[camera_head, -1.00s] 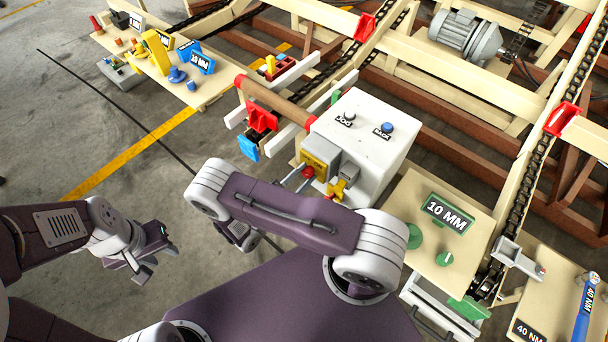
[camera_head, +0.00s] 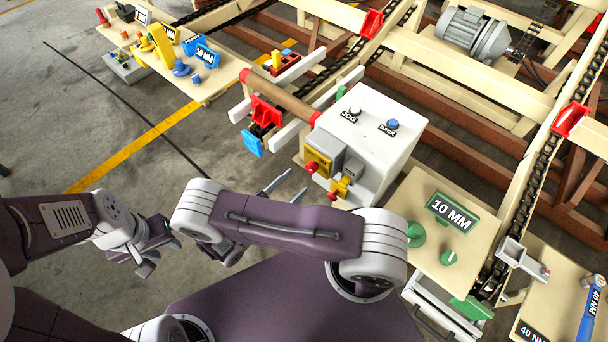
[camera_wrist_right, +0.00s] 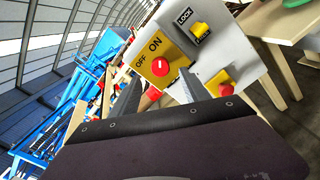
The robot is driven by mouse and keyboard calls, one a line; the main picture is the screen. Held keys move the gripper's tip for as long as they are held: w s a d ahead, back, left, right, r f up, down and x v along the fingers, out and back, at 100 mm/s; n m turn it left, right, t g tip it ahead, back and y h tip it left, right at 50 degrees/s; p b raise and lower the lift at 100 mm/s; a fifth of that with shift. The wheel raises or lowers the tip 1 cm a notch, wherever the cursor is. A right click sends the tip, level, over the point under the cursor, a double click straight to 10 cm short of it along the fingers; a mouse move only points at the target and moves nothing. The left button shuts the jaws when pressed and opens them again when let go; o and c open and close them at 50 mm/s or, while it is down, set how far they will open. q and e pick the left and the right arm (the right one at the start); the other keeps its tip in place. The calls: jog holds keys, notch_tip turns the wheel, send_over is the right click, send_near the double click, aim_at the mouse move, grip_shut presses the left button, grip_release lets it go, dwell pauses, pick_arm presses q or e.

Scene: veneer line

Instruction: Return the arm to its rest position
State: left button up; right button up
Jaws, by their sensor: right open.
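My right gripper (camera_head: 277,181) is open and empty, its two metal fingers partly hidden behind my arm link. It points toward the white control box (camera_head: 362,136) and stands apart from its front. In the right wrist view the right gripper (camera_wrist_right: 160,92) shows its fingers apart, with the red rotary knob (camera_wrist_right: 160,66) on the yellow ON/OFF plate (camera_wrist_right: 150,50) seen beyond them. My left gripper (camera_head: 160,255) hangs over the floor at the left, fingers apart, and holds nothing visible.
The table with the green 10 MM block (camera_head: 452,212) is at right. Floor (camera_head: 110,130) at left is clear.

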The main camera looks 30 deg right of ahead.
jog(key=v, duration=0.2)
jog(key=shift+s+a, duration=0.1)
jog(key=shift+a, duration=0.15)
